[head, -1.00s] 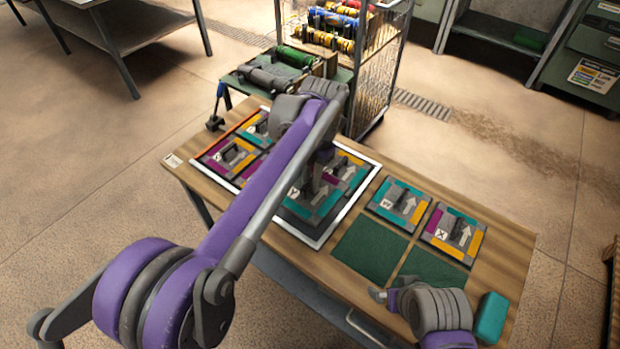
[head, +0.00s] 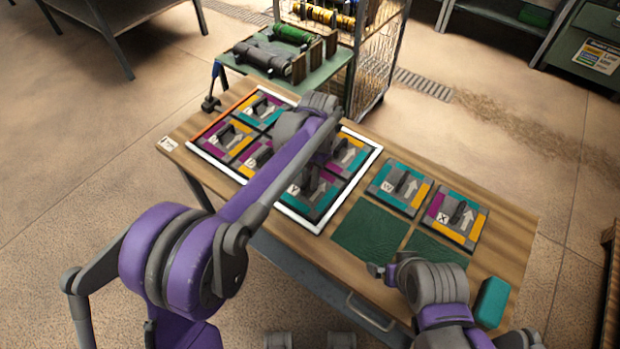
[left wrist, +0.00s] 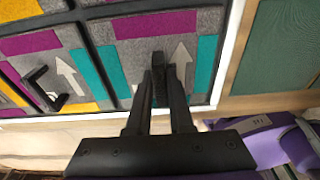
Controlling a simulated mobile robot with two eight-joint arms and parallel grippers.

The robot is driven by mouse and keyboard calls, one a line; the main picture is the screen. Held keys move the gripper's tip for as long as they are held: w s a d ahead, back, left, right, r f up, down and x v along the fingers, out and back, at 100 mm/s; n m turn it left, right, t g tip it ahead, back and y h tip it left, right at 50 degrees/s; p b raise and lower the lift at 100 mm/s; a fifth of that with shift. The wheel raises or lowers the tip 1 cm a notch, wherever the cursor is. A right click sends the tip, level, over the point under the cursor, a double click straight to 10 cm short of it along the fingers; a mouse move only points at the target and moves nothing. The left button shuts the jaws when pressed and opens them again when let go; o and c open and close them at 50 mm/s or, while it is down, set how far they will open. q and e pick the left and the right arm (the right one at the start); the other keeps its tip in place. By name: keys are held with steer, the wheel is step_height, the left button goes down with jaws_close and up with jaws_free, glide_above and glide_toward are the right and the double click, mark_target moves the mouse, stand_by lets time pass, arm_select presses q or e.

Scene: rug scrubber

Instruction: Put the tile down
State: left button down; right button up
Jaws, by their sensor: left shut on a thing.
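The tile marked Y (head: 325,202), grey with teal and purple edge patches and a white arrow, lies in the near right place of the white-edged frame (head: 352,190). It looks flat and level with its neighbours; I cannot tell whether it bears fully on the base. My left gripper (head: 313,184) is over it, shut on its black upright handle. The left wrist view shows the fingers (left wrist: 160,85) around the handle and the tile's surface (left wrist: 130,55) beside the frame's white edge. My right gripper (head: 377,270) is low at the table's front; its jaw opening is unclear.
Several other tiles fill the frame. Tile W (head: 399,188) and tile X (head: 452,218) lie to its right on the wooden table. Two green pads (head: 370,228) there are bare. A teal block (head: 492,302) is at the near right corner. A green-topped cart (head: 257,82) stands behind.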

arm_select(q)
steer(key=c, duration=0.8)
jaws_free()
